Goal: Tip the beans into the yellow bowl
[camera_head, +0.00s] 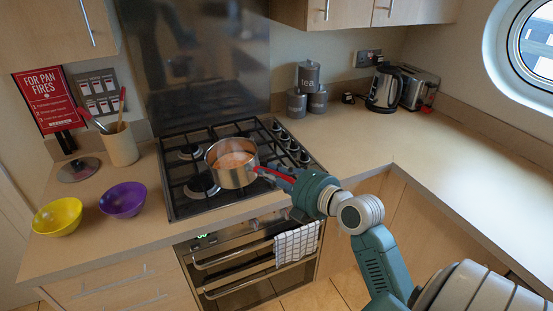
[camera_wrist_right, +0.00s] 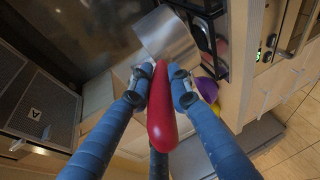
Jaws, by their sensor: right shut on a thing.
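A steel saucepan (camera_head: 236,178) with orange-brown beans (camera_head: 233,160) inside is upright over the front middle of the hob. I cannot tell whether its base touches the grate. My right gripper (camera_head: 268,172) is shut on the pan's red handle, at the pan's right side. In the right wrist view the red handle (camera_wrist_right: 162,115) lies between the blue fingers of the gripper (camera_wrist_right: 161,82), with the pan's steel side (camera_wrist_right: 165,35) beyond. The yellow bowl (camera_head: 57,217) stands at the counter's left front. It looks empty. My left gripper is out of view.
A purple bowl (camera_head: 123,200) stands between the yellow bowl and the hob (camera_head: 184,190). Behind are a pan lid (camera_head: 79,169) and a utensil pot (camera_head: 121,147). Canisters (camera_head: 308,78), a kettle (camera_head: 384,88) and a toaster (camera_head: 418,88) stand at the back right. The right counter is clear.

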